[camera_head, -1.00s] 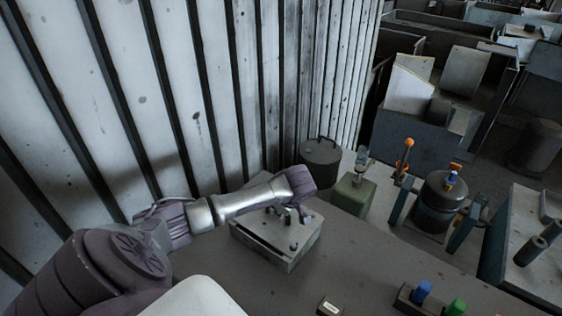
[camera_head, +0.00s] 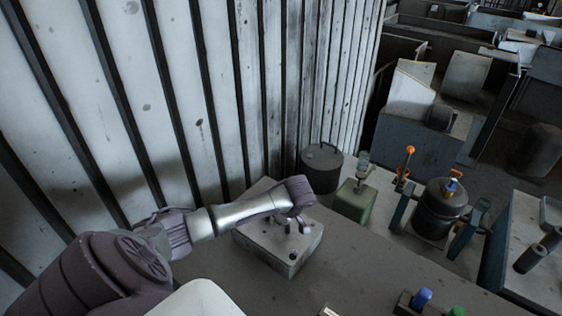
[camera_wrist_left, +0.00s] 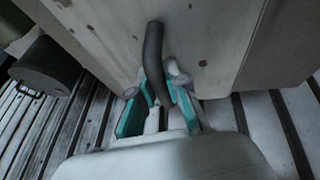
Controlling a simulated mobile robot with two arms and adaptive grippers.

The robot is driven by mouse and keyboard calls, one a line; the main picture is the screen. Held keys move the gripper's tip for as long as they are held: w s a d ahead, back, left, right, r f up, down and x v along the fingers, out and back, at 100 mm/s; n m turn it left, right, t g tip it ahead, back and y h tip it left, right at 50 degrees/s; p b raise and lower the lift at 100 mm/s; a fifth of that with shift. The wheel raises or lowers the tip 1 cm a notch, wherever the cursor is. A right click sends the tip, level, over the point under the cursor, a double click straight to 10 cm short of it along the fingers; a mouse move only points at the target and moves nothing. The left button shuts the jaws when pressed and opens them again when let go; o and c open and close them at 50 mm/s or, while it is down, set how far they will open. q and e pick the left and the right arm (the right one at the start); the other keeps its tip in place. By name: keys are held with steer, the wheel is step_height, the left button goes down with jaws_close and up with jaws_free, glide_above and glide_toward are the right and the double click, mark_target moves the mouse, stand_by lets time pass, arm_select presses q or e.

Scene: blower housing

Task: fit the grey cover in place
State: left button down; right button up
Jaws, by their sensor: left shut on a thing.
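A grey, box-shaped housing (camera_head: 290,265) sits on the table by the ribbed wall, with small posts showing at its top. My left gripper (camera_head: 293,224) is low over this top, pointing down. In the left wrist view, my left gripper's teal-padded fingers (camera_wrist_left: 160,105) are shut on a dark, curved handle (camera_wrist_left: 153,55). The handle stands against a broad grey surface (camera_wrist_left: 200,40), which looks like the grey cover. My arm and wrist hide part of the housing top, so I cannot tell whether the cover is seated. My right gripper is not in view.
A dark round canister (camera_head: 322,168) and a green block (camera_head: 355,200) stand behind the housing. A dark pot with an orange-topped fitting (camera_head: 440,208) stands farther right. A blue and green peg holder (camera_head: 415,303) is at the front. The ribbed wall (camera_head: 170,110) is close on the left.

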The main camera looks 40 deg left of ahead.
arm_select(q)
steer(key=shift+s+f, duration=0.1)
steer(key=shift+s, duration=0.25)
steer(key=c, duration=1.1)
jaws_free()
steer(key=shift+w+f, duration=0.15)
steer(key=shift+w, duration=0.05)
steer(key=o, duration=0.5)
steer(key=shift+s, duration=0.1)
steer(key=shift+r, duration=4.05)
